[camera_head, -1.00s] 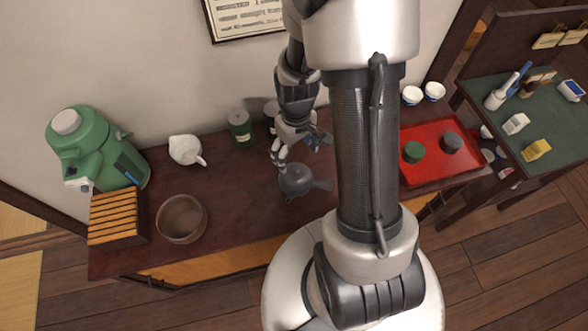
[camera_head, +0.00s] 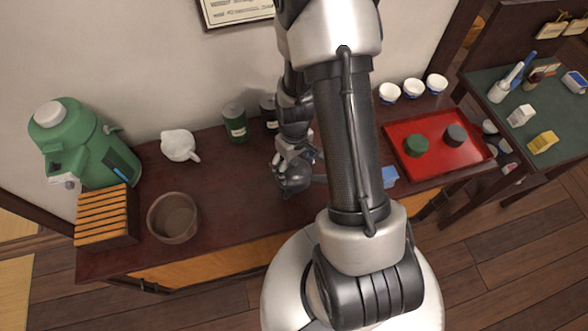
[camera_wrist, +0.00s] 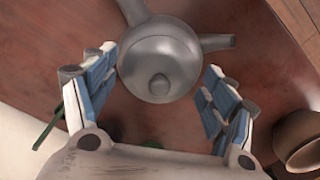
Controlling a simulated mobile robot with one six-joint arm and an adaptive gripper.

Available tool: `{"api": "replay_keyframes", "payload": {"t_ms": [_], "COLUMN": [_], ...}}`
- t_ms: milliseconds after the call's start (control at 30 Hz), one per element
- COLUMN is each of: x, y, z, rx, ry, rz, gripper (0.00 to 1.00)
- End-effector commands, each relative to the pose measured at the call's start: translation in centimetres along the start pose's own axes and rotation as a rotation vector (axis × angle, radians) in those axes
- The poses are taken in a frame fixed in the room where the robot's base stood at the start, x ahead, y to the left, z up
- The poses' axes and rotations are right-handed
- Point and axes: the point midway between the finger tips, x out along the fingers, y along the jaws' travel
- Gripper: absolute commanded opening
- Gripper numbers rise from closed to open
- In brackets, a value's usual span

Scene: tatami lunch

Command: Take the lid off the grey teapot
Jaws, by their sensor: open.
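The grey teapot (camera_head: 294,184) stands on the dark red-brown low table, partly hidden by my gripper in the head view. In the wrist view the teapot (camera_wrist: 150,35) shows from above, with its round lid (camera_wrist: 160,60) on and a small knob (camera_wrist: 159,84) on the lid. Two parts stick out from its body, one toward the top and one toward the right. My gripper (camera_wrist: 159,70) is open, with one blue-and-white padded finger on each side of the lid and knob. It holds nothing. In the head view my gripper (camera_head: 291,163) is right over the teapot.
A brown bowl (camera_head: 173,230), white pitcher (camera_head: 180,145), green canister (camera_head: 235,124) and dark canister (camera_head: 268,113) stand left of and behind the teapot. A red tray (camera_head: 438,170) with green and dark pieces lies to the right.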

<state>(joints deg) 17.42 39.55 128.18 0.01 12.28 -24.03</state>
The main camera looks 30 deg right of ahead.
Motion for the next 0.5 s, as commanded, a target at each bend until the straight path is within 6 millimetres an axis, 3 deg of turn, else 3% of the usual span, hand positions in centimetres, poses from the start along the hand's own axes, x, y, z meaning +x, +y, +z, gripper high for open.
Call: {"api": "replay_keyframes", "payload": {"t_ms": [133, 500], "x": [-0.16, -0.17], "y": [0.01, 0.0], "z": [-0.03, -0.01], "rx": [0.0, 0.0], "ry": [0.001, 0.0], "rz": [0.0, 0.0], "gripper": [0.77, 0.52]}}
